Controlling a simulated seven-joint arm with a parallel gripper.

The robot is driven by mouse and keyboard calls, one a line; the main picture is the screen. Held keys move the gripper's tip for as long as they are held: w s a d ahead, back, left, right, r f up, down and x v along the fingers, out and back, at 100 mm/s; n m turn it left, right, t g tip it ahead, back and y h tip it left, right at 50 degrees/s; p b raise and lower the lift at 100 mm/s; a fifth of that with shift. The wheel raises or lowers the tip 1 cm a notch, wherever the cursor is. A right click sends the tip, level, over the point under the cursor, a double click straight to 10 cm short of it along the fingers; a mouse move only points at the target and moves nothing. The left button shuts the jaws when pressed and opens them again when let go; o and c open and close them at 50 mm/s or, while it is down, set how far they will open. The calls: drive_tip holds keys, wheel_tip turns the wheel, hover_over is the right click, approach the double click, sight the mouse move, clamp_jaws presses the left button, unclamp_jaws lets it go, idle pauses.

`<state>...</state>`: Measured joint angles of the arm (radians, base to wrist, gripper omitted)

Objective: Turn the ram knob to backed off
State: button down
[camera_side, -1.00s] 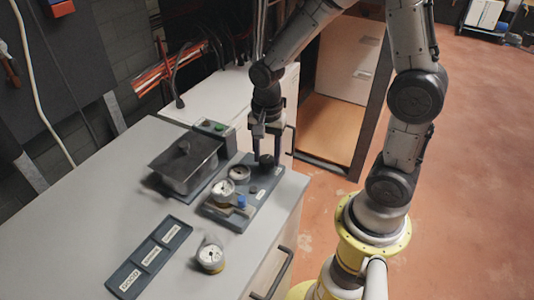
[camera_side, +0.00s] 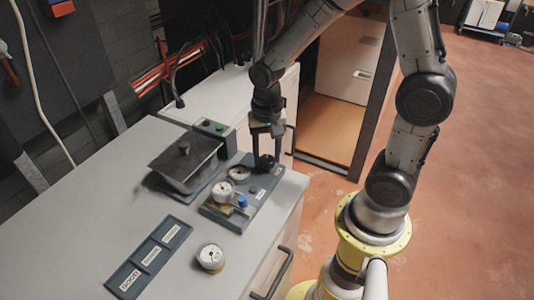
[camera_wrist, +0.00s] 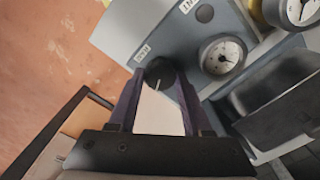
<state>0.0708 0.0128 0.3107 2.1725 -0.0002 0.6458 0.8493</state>
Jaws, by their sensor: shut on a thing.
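The ram knob (camera_wrist: 158,74) is a round black knob with a pale pointer line, at the end of the grey panel (camera_wrist: 130,28). My gripper (camera_wrist: 160,82) is shut on the knob from above, one finger on each side of it. In the side view my gripper (camera_side: 265,155) stands over the far right end of the panel, and the black knob (camera_side: 266,163) shows between its fingertips. A label sits beside the knob in the wrist view, too blurred to read surely.
Round gauges (camera_side: 223,189) and a blue knob (camera_side: 242,201) stand on the panel. A lidded dark box (camera_side: 184,165) is to the left. A loose gauge (camera_side: 210,257) and a labelled dark tray (camera_side: 150,258) lie at the front. The left worktop is clear.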

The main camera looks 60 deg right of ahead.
sight(267, 159)
drive_tip(key=n, duration=0.6)
drive_tip(key=shift+n, duration=0.3)
drive_tip(key=n, duration=0.6)
drive_tip(key=shift+r, duration=0.1)
idle(0.3)
drive_tip(key=shift+c, duration=1.7)
unclamp_jaws()
wheel_tip(267, 159, up, 14)
